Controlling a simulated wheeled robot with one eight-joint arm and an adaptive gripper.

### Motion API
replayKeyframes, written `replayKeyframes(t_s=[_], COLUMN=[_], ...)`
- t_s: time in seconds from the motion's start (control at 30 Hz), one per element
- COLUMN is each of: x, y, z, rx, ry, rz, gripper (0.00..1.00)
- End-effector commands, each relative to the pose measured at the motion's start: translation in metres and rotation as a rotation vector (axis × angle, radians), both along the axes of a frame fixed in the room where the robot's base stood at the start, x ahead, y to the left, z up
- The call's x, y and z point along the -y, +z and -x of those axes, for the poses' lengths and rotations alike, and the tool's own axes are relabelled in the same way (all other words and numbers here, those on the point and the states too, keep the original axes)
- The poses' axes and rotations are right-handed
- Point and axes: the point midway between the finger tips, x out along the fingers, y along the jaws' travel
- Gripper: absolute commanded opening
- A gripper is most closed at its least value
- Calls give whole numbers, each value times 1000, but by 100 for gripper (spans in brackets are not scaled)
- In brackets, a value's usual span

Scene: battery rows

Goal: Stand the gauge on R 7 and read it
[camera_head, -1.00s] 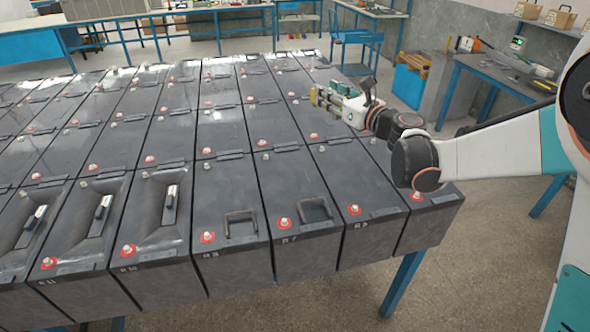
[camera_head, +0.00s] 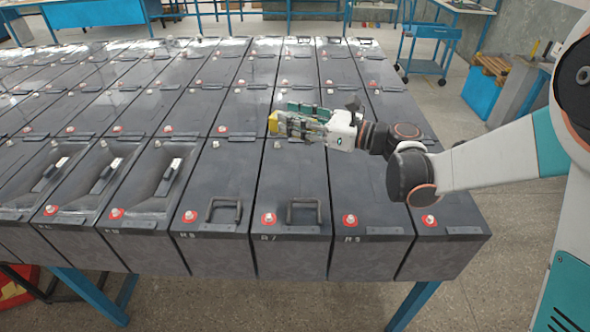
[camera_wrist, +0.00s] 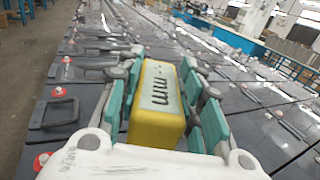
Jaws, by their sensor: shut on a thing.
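My gripper (camera_head: 287,121) is shut on the gauge, a yellow block (camera_head: 273,123) at its fingertips. In the wrist view the gauge (camera_wrist: 157,125) sits between the teal finger pads, with a pale face bearing dark marks like "mm"; I cannot make out a value. The battery marked R 7 (camera_head: 290,247) is a dark grey box in the front row. It has a red-ringed terminal at its front left and a black loop handle (camera_head: 303,212) on top. My gripper holds the gauge above the batteries, behind R 7's handle in the head view.
The battery marked R 8 (camera_head: 212,250) stands left of R 7, with a similar loop handle (camera_head: 225,211). Several batteries further left have sunken tops with pale-ended handles. Rows of batteries fill the table behind. A blue trolley (camera_head: 428,50) stands beyond; floor is open at right.

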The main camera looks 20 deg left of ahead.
Motion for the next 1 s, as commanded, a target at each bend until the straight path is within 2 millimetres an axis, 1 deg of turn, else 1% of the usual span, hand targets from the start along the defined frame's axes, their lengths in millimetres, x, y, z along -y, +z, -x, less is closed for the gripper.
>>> replayKeyframes(t_s=[0.03, 0.1, 0.2, 0.3, 0.4, 0.63, 0.8, 0.87, 1.0], x=[0, 0, 0, 0, 0, 0, 0, 0, 0], y=[-17, -35, -58, -77, -89, -101, -127, -134, -136], z=[0, 0, 0, -1, -1, 0, -1, -1, 0], rx=[0, 0, 0, 0, 0, 0, 0, 0, 0], ry=[-1, -1, -1, -1, -1, -1, -1, -2, -2], rz=[-1, -1, -1, -1, -1, -1, -1, -1, -1], gripper=[0, 0, 0, 0, 0, 0, 0, 0, 0])
